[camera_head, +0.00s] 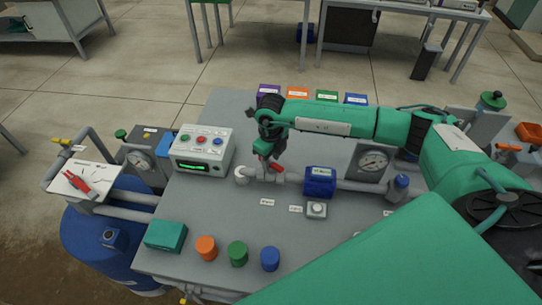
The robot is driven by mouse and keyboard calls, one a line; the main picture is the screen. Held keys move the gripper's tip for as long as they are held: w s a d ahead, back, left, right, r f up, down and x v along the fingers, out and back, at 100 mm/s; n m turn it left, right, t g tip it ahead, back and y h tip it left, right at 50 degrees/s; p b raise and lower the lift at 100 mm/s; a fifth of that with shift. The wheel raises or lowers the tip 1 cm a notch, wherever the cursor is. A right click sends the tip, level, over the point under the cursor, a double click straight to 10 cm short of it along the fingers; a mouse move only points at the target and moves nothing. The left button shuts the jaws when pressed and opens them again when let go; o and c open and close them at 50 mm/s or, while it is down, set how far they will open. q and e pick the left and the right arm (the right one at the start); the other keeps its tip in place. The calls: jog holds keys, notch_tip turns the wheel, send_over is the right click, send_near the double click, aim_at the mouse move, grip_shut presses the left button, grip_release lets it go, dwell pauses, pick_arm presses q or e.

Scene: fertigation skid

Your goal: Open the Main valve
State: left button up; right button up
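A valve with a red handle (276,167) sits on the grey pipe at the middle of the skid table. The small labels near it are too small to read, so I cannot tell which valve is named Main. My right gripper (264,156) reaches in from the right and points down just above and behind this handle. Its fingers are small and dark, and I cannot tell whether they touch the handle or how far apart they are. My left gripper is not in view.
A control box (203,148) with coloured buttons stands left of the valve. A blue block (319,182) and a pressure gauge (372,161) are on the right. Orange, green and blue caps (237,253) stand near the front edge. A blue tank (105,240) is at left.

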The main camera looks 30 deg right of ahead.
jog(key=shift+f, duration=0.2)
jog(key=shift+c, duration=0.2)
grip_shut()
